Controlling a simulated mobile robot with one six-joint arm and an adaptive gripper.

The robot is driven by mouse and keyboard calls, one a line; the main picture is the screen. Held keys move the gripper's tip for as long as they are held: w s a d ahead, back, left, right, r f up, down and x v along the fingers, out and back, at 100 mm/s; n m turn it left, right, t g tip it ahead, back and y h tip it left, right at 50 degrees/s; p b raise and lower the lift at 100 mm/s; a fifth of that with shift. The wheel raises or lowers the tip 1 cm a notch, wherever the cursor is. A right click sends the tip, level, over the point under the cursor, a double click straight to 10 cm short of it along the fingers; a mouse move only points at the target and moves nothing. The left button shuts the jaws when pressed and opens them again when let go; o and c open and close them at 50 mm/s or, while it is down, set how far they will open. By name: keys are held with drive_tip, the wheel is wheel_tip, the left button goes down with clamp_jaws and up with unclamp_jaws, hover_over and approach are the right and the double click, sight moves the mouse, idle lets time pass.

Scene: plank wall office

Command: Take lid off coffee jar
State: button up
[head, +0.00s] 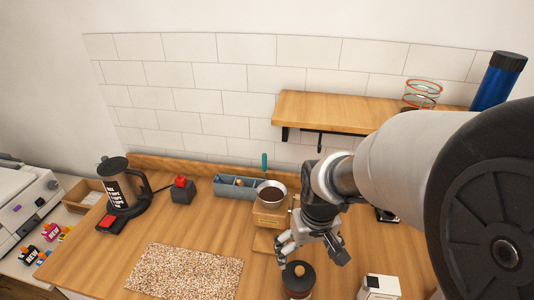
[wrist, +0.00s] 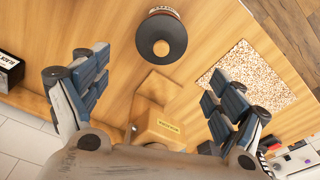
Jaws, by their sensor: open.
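The coffee jar (head: 298,292) stands on the wooden counter at the bottom of the head view, partly cut off by the frame edge. Its dark round lid (head: 299,270) with a small knob sits on top. In the wrist view the lid (wrist: 150,43) is seen from above at the top centre, with its brown knob (wrist: 161,47) in the middle. My gripper (head: 313,253) is open and empty, just above and behind the jar in the head view. In the wrist view its fingers (wrist: 155,82) are spread wide, and the jar lies beyond them, apart from both.
A wooden grinder (head: 268,218) with a metal bowl stands close behind my gripper. A white box (head: 380,288) is right of the jar. A speckled mat (head: 185,272) lies to the left. A grey-blue caddy (head: 235,188) and a kettle (head: 122,187) stand farther back.

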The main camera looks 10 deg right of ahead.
sight(300, 270)
drive_tip(key=f, duration=0.1)
drive_tip(key=f+b, duration=0.1)
drive_tip(key=f, duration=0.3)
drive_tip(key=shift+w+f, duration=0.15)
drive_tip(key=shift+w, duration=0.2)
drive_tip(key=f, duration=0.1)
drive_tip(key=f+b, duration=0.1)
drive_tip(key=f, duration=0.1)
drive_tip(key=f+b, duration=0.1)
drive_tip(key=f, duration=0.1)
drive_tip(key=shift+w+a+f, duration=0.1)
drive_tip(key=shift+w, duration=0.2)
drive_tip(key=shift+c, duration=0.3)
drive_tip(key=shift+s, duration=0.1)
drive_tip(key=c, duration=1.2)
